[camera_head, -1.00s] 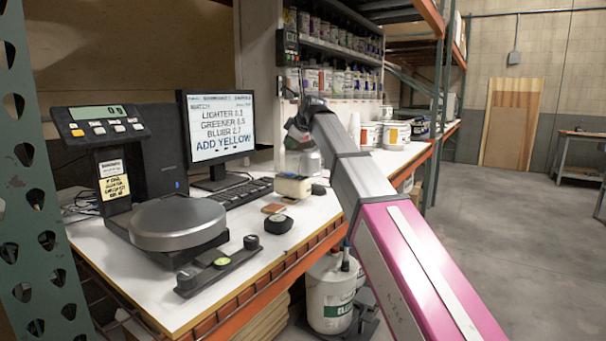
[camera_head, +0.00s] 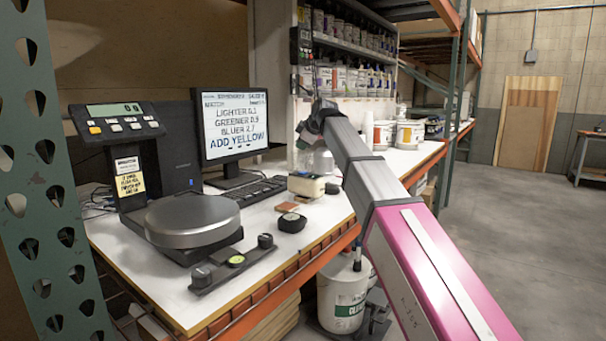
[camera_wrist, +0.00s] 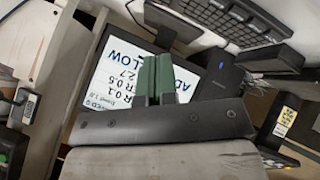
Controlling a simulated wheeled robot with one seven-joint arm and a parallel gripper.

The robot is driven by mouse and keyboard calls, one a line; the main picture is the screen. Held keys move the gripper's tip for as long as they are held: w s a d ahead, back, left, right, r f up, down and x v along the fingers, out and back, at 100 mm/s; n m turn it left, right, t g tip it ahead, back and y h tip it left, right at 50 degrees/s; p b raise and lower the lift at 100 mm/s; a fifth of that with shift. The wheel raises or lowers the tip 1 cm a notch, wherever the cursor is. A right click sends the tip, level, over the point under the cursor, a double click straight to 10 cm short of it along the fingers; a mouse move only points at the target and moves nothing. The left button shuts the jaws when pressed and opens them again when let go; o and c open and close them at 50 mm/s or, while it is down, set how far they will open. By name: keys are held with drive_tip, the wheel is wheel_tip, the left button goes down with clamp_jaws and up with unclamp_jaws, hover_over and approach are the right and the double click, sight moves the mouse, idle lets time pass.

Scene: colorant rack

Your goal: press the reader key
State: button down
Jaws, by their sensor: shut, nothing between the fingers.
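My gripper (camera_wrist: 155,78) shows in the wrist view as two green fingers held together with nothing between them. Behind them is the monitor (camera_wrist: 110,70), seen upside down. In the head view the monitor (camera_head: 232,122) reads "ADD YELLOW" on its last line. The fingers are not clearly visible in the head view, where my wrist hides the area near the rack post. A small black unit (camera_head: 302,47) is mounted on that post, and a block with a cream top (camera_head: 306,184) lies on the bench. I cannot tell which device bears the reader key.
The keyboard (camera_head: 247,191) lies before the monitor. A scale with a round grey pan (camera_head: 192,218) and a keyed display (camera_head: 115,122) stands at left. A black puck (camera_head: 292,223) and a bar with a level (camera_head: 234,261) lie near the front edge. Paint cans (camera_head: 409,134) stand at right.

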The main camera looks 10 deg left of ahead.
sight(302, 172)
drive_tip(key=shift+f, duration=3.25)
drive_tip(key=shift+f, duration=0.1)
drive_tip(key=shift+f, duration=0.3)
drive_tip(key=shift+f, duration=0.35)
idle(0.3)
drive_tip(key=shift+r, duration=0.75)
drive_tip(key=shift+r, duration=2.55)
